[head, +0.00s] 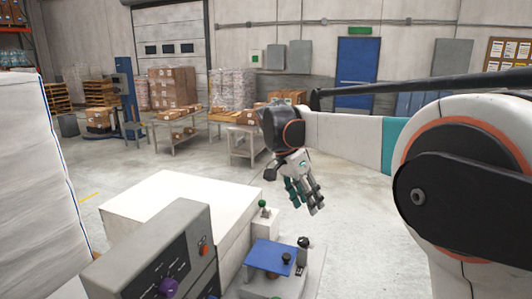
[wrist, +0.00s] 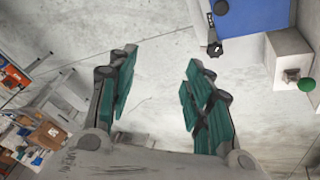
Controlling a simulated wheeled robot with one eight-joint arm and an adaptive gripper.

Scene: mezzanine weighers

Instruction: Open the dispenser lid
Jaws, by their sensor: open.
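A blue lid (head: 270,257) with a dark round knob lies flat on a grey unit at the lower middle of the head view; it looks shut. It may be the dispenser lid. A blue panel (wrist: 252,18), seemingly the same lid, shows at the top right of the wrist view, cut off by the frame edge. My gripper (head: 304,196) has teal-padded fingers and hangs above and beyond the lid, apart from it. In the wrist view my gripper (wrist: 160,62) is open, with only bare floor between its fingers.
A dark lever-like part (wrist: 211,38) stands beside the blue panel. A green knob (head: 262,204) tops a pale box near the lid. A grey control box (head: 150,258) with a purple knob is at lower left, before a white block (head: 165,200). Open floor (head: 360,180) lies beyond.

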